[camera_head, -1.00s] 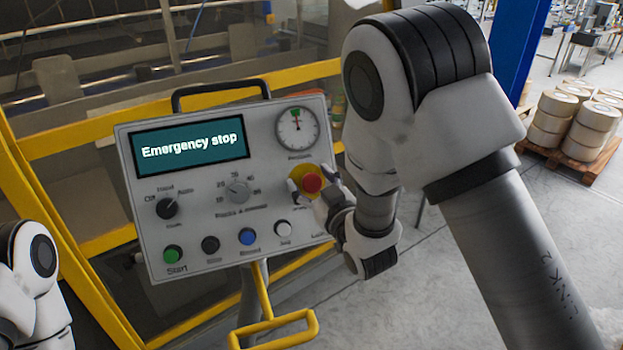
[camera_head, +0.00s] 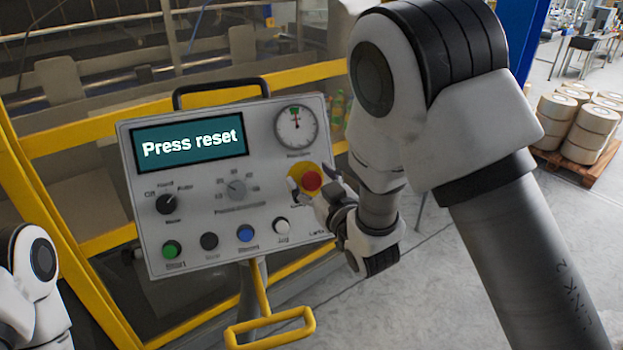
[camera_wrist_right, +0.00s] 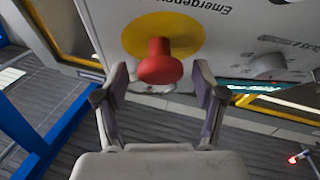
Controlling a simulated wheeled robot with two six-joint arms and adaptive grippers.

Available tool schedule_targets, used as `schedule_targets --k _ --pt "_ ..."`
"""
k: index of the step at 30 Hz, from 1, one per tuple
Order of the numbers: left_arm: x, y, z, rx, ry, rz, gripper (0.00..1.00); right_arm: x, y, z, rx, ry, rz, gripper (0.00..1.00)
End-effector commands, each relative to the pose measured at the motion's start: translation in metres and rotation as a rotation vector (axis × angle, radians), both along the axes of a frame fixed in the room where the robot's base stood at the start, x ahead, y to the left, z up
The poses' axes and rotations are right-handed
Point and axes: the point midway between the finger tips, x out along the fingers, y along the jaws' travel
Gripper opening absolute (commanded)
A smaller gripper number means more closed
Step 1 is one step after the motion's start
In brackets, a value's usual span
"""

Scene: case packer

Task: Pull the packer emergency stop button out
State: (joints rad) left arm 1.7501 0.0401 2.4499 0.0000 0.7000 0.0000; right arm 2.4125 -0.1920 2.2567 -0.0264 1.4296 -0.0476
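The red emergency stop button (camera_head: 312,181) sits on a yellow disc (camera_head: 310,168) at the right side of the grey control panel (camera_head: 190,240). In the right wrist view the red button (camera_wrist_right: 160,63) stands out from its yellow disc (camera_wrist_right: 180,28) on a stem. My right gripper (camera_head: 315,190) is at the button. In the right wrist view its fingers (camera_wrist_right: 161,72) are spread on both sides of the button, with a gap at each side. The panel display (camera_head: 190,143) reads "Press reset". My left gripper is out of view.
The panel also has green, black, blue and white buttons (camera_head: 245,233), selector knobs (camera_head: 166,203) and a dial gauge (camera_head: 296,127). Yellow framing (camera_head: 70,135) stands behind it. A pallet of round drums (camera_head: 590,130) stands at the right on open floor.

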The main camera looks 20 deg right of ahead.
Motion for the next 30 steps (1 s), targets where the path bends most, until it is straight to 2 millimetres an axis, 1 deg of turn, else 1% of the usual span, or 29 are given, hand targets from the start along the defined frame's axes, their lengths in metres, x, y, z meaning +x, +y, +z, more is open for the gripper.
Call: schedule_targets --k 2,5,8,12,16,19,30 --pt "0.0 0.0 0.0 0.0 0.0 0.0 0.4 0.0 0.0 0.0 0.0 0.001 0.0 0.7" --pt "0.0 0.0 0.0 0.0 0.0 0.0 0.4 -0.006 -0.001 -0.001 0.0 0.002 0.0 0.7" --pt "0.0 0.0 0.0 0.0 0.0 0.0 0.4 -0.023 -0.004 -0.001 0.0 0.003 -0.001 0.7" --pt "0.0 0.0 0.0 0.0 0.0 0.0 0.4 -0.052 -0.008 -0.001 -0.001 0.004 -0.001 0.7" --pt "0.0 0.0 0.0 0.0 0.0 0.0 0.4 -0.07 -0.011 0.0 0.0 0.002 0.0 0.7" --pt "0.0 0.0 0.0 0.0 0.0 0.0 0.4 -0.075 -0.012 0.0 0.0 0.0 0.0 0.7" --pt "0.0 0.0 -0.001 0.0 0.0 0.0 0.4 -0.075 -0.012 -0.001 0.0 0.001 0.0 0.7"
